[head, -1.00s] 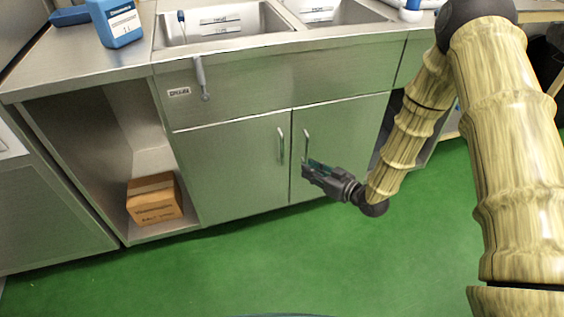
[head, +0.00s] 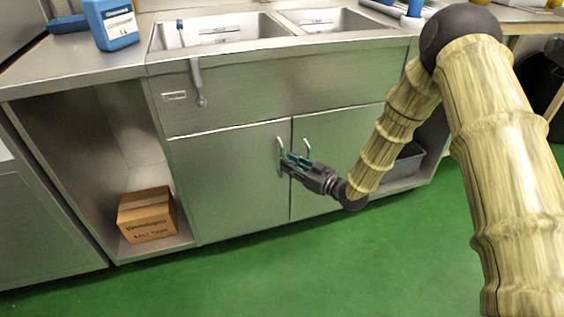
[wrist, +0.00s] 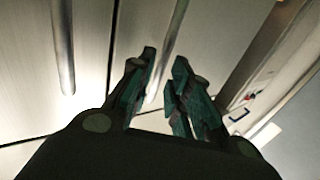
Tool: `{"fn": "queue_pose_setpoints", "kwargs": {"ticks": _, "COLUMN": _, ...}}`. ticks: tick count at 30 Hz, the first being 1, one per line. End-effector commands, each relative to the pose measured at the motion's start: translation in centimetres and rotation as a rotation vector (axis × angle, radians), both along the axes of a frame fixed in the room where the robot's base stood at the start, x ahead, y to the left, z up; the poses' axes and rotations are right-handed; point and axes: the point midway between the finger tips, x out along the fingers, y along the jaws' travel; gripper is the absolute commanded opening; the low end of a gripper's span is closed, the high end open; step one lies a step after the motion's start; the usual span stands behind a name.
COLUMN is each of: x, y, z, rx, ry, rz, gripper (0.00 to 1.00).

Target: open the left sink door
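The left sink door (head: 225,185) is a closed steel panel with a vertical bar handle (head: 280,150) near its right edge. My gripper (head: 285,162) is at the lower part of this handle in the head view. In the wrist view, my gripper's two teal-lined fingers (wrist: 164,62) are apart, with a handle bar (wrist: 172,42) seen between or just beyond their tips. I see no clear contact, and the exact depth is hard to tell. The right sink door (head: 335,140) is also closed, with its own handle (head: 306,147) just behind my fingers.
Two sink basins (head: 225,32) are set in the counter above. A hanging lever (head: 197,85) is above the left door. An open bay on the left holds a cardboard box (head: 147,214). The green floor (head: 300,265) in front is clear.

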Motion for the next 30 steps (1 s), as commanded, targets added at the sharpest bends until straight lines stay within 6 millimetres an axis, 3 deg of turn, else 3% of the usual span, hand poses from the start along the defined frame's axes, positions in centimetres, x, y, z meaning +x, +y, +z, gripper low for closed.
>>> {"fn": "queue_pose_setpoints", "kwargs": {"ticks": 9, "x": 2.1, "y": 2.6, "z": -0.1, "rx": -0.001, "ry": -0.001, "rz": 0.000, "gripper": 0.19}}
{"fn": "queue_pose_setpoints", "kwargs": {"ticks": 20, "x": 2.3, "y": 2.9, "z": 0.0, "rx": 0.000, "ry": 0.001, "rz": 0.000, "gripper": 0.19}}
{"fn": "queue_pose_setpoints", "kwargs": {"ticks": 24, "x": 2.3, "y": 2.9, "z": 0.0, "rx": 0.000, "ry": 0.001, "rz": -0.001, "gripper": 0.00}}
{"fn": "queue_pose_setpoints", "kwargs": {"ticks": 30, "x": 2.3, "y": 2.9, "z": 0.0, "rx": 0.000, "ry": 0.001, "rz": -0.001, "gripper": 0.00}}
